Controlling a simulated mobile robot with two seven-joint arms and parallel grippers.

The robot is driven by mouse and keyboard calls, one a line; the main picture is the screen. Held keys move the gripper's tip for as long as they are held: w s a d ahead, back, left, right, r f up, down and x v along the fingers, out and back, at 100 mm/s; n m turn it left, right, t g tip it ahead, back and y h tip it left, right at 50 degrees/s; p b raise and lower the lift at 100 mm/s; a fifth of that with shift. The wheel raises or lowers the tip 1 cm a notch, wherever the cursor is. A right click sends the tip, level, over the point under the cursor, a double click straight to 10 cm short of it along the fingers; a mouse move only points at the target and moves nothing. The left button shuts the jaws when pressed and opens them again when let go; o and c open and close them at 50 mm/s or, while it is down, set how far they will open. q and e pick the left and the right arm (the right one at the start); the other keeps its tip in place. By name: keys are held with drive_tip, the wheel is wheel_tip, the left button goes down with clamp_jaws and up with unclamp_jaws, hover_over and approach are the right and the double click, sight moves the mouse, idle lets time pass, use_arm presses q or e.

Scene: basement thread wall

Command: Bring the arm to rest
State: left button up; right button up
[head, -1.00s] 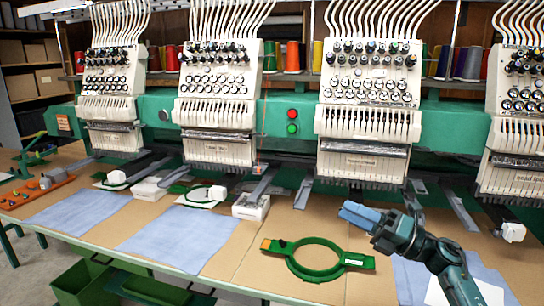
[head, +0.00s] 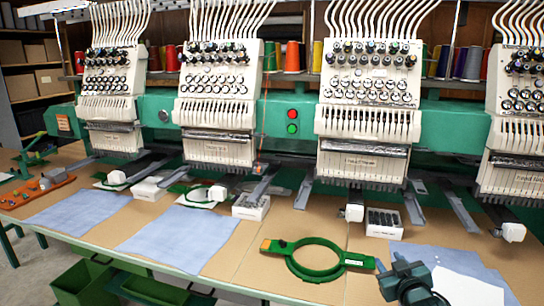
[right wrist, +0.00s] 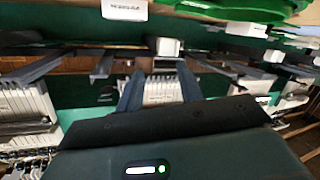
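My right gripper (head: 388,278) is low in the head view, over the front part of the table, just right of a green hoop. It holds nothing that I can see. In the right wrist view its two fingers (right wrist: 160,88) stand apart with a clear gap between them, and the machine heads show upside down behind. My left gripper is not in view.
The green hoop (head: 320,276) lies flat on the brown table (head: 235,262). Blue cloths (head: 178,238) lie beside it. A white box of bobbins (head: 384,224) stands behind my right gripper. The embroidery heads (head: 368,110) line the back.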

drive_tip(key=s+a+f+g+y, duration=0.2)
drive_tip(key=s+a+f, duration=0.6)
drive_tip(key=s+f, duration=0.45)
drive_tip(key=s+a+f+g, duration=0.1)
drive_tip(key=s+a, duration=0.2)
drive_tip(key=s, duration=0.7)
drive_tip(key=s+a+f+g+y, duration=0.1)
drive_tip(key=s+a, duration=0.3)
drive_tip(key=s, duration=0.6)
drive_tip(key=shift+s+a+f+g+y, duration=0.2)
drive_tip(key=shift+f+g+y, duration=0.1)
drive_tip(key=shift+f+g, duration=0.2)
drive_tip(key=shift+c, duration=0.4)
